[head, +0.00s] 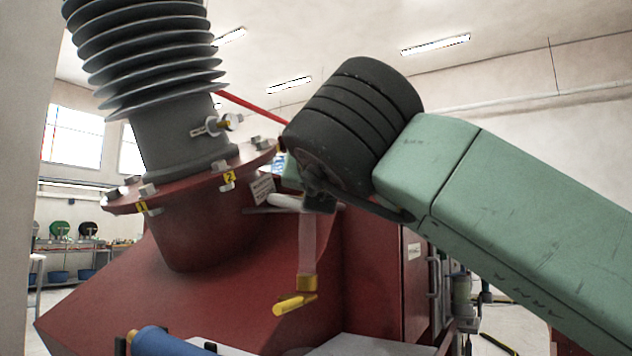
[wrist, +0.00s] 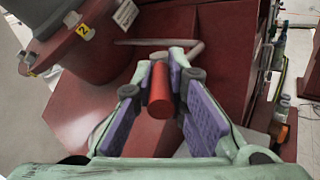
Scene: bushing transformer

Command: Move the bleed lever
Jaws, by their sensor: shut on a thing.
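In the wrist view my gripper (wrist: 160,82) is shut around a short red cylinder (wrist: 159,99), which appears to be the handle of the bleed lever. Its near end points towards the camera. The purple-padded fingers lie on its left and right. How the handle joins its mount is hidden. In the head view my arm reaches in from the right over the red transformer body (head: 245,260). My wrist hides the fingertips and the grip there. A grey bar with a yellow handle (head: 294,304) hangs below my wrist.
A ribbed bushing (head: 150,60) stands on a red flange with numbered yellow tags (head: 229,179). A pale pipe (head: 287,203) runs close behind my gripper and also shows in the wrist view (wrist: 140,42). A blue cylinder (head: 168,342) lies at the bottom.

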